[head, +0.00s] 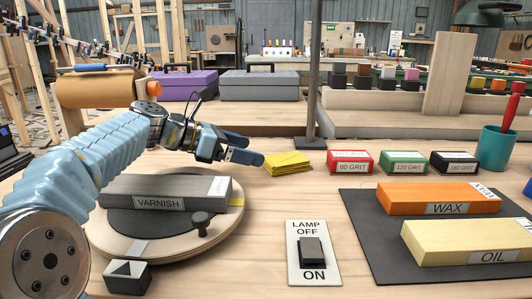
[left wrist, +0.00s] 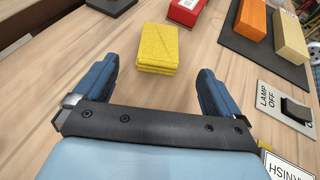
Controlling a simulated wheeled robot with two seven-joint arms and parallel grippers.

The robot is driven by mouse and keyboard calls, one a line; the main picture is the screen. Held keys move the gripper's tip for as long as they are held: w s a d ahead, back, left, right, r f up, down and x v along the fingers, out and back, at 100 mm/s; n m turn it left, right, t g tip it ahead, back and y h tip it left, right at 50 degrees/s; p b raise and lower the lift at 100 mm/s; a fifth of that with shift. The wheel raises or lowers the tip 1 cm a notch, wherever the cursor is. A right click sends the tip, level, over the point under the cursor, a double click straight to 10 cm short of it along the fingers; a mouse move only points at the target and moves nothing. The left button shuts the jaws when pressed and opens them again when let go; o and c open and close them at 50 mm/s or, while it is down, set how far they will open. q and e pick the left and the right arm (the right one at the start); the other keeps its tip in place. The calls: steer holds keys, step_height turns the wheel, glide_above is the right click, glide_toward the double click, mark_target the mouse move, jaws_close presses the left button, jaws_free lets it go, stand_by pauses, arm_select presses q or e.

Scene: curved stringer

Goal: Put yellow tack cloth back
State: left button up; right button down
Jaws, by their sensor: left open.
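The yellow tack cloth (head: 288,163) is a folded stack lying on the wooden bench, just beyond the lamp switch plate. It also shows in the left wrist view (left wrist: 158,48), ahead of and between the fingers. My left gripper (head: 254,150) comes in from the left with its fingertips just left of the cloth. In the left wrist view its blue fingers (left wrist: 156,82) are apart with bare bench between them, and it holds nothing. My right gripper is in neither view.
A round turntable (head: 222,222) carries a grey VARNISH block (head: 150,190). Right of the cloth stand a red 80 GRIT box (head: 350,168), more grit boxes and a teal cup (head: 496,148). A dark mat (head: 380,240) holds WAX and OIL blocks. A lamp post (head: 313,80) rises behind the cloth.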

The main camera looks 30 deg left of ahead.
arm_select(q)
steer(key=shift+v, duration=1.65)
